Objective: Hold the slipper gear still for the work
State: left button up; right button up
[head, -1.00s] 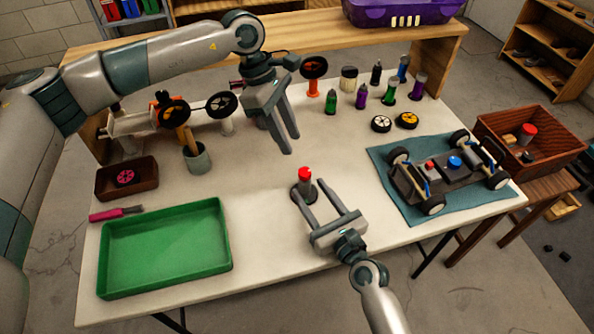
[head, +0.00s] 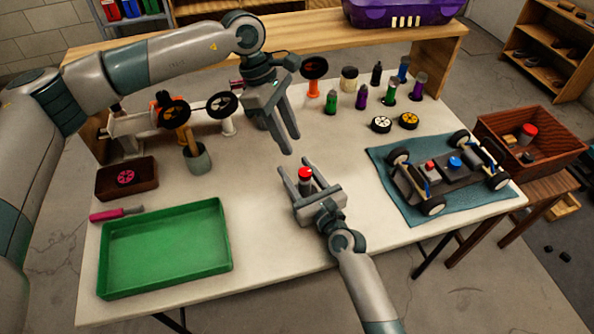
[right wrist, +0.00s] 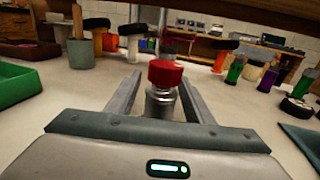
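The slipper gear appears to be the small upright piece with a red cap (head: 305,173) and a silvery body at the table's front middle. I cannot make out gear teeth. In the right wrist view the red cap (right wrist: 165,74) stands above the silvery body (right wrist: 160,103). My right gripper (head: 299,168) is low over the table, with one finger on each side of the piece. In the wrist view its fingers look apart, with gaps beside the body. My left gripper (head: 291,145) is open and empty, above the table behind the piece.
A green tray (head: 227,262) lies front left, with a pink-handled tool (head: 108,215) behind it. A car chassis (head: 450,178) rests on a blue mat (head: 393,205) at right. Several bottles and two wheels stand at the back right. The table's middle is mostly clear.

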jog(key=c, duration=1)
pick_arm(q)
jog(key=o, duration=0.3)
pick_arm(e)
jog(key=shift+c, duration=0.4)
pick_arm(q)
jog(key=s+d+f+g+h, duration=0.35)
jog(key=f+h, duration=0.25)
jog(key=h, duration=0.2)
jog(key=a+f+n+t+h, duration=0.1)
jog(key=a+t+h, duration=0.1)
jog(key=w+a+f+n+t+h, duration=0.1)
jog(key=a+f+n+t+h, duration=0.1)
jog(key=a, duration=0.1)
jog(key=a+f+n+t+h, duration=0.1)
jog(key=a+f+t+h, duration=0.1)
jog(key=shift+w+a+f+n, duration=0.1)
jog(key=shift+w+a+n, duration=0.2)
jog(key=shift+a, duration=0.05)
